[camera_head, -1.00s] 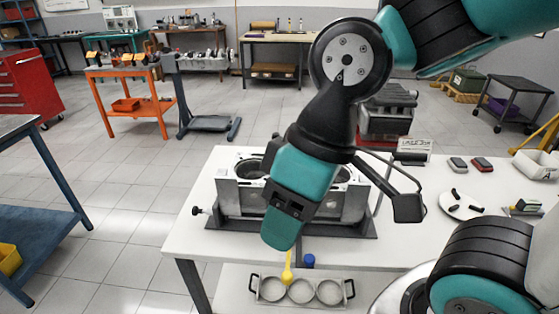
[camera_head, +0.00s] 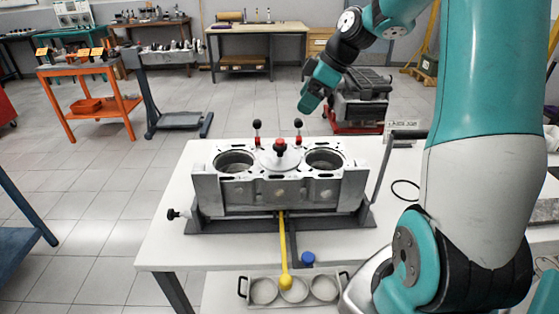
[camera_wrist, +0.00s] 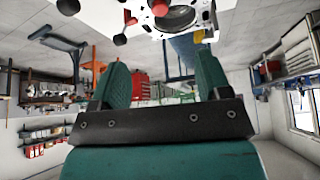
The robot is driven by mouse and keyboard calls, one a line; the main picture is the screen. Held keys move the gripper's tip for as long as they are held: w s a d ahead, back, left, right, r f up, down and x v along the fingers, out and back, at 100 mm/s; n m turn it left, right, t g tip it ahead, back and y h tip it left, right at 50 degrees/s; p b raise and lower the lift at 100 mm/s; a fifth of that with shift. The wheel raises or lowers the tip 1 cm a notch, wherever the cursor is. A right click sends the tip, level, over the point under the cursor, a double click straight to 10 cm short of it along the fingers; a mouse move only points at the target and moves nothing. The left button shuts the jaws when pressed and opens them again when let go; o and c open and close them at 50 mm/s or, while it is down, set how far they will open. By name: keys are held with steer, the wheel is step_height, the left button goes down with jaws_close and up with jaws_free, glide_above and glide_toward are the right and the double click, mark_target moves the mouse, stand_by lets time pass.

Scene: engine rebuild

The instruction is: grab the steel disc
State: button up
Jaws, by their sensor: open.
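A pale steel disc (camera_head: 279,161) lies on top of the engine block (camera_head: 325,192), over its middle, with a red and black knob (camera_head: 280,146) standing on it. Open bores show on either side of it. My gripper (camera_head: 309,103) is in the air above and beyond the block, a little right of the disc, not touching it. In the wrist view my gripper (camera_wrist: 160,82) is open with nothing between its fingers. The block and knobs show at the top edge there; I cannot clearly make out the disc.
Two red-based black knobs (camera_head: 257,131) stand at the block's back edge. A yellow rod (camera_head: 283,250) reaches from the block to a tray (camera_head: 293,305) with round recesses. A blue cap (camera_head: 308,259) is beside it. A grey machine (camera_head: 362,97) stands behind the white table (camera_head: 160,240).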

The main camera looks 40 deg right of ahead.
mark_target(281, 140)
steer(key=p+x, duration=0.2)
steer(key=x, duration=0.9)
steer(key=shift+s+a, duration=0.1)
steer(key=shift+s+d+f+p+x, duration=0.15)
steer(key=shift+p+x, duration=0.35)
steer(key=shift+x, duration=0.85)
steer(key=shift+s+d+f+p+x, duration=0.15)
steer(key=shift+p+x, duration=0.3)
steer(key=shift+x, duration=0.9)
steer(key=shift+c, duration=0.4)
steer(key=shift+w+r, duration=0.1)
steer(key=shift+r, duration=0.05)
steer(key=c, duration=1.2)
